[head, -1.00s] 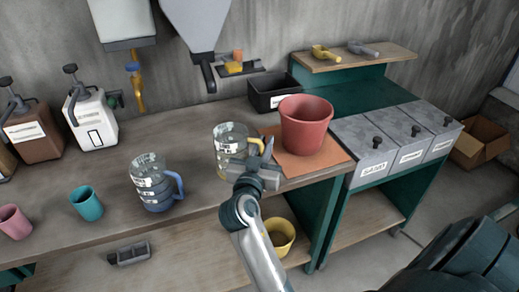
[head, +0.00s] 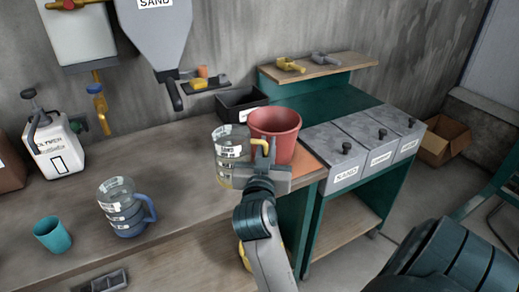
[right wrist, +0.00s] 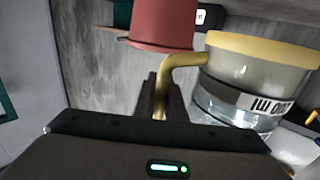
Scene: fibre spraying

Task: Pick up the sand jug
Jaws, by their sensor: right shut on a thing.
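The clear jug with a yellow rim and yellow handle (head: 228,172) is at the bench's front, left of and nearer than the red bucket (head: 274,128). Its label seems to read SAND. My right gripper (head: 266,164) is shut on its handle from the front right. In the right wrist view the yellow handle (right wrist: 172,78) runs down between the fingers, and the jug body (right wrist: 243,75) is to the right. The jug looks upright in the head view and seems a little above the bench; its base is partly hidden. My left gripper is out of view.
A blue-handled jug (head: 124,210) and a teal cup (head: 52,234) stand to the left. A hopper marked SAND (head: 155,30) hangs above. A black bin (head: 240,103) is behind; lidded grey boxes (head: 335,155) are to the right. The bench's middle is clear.

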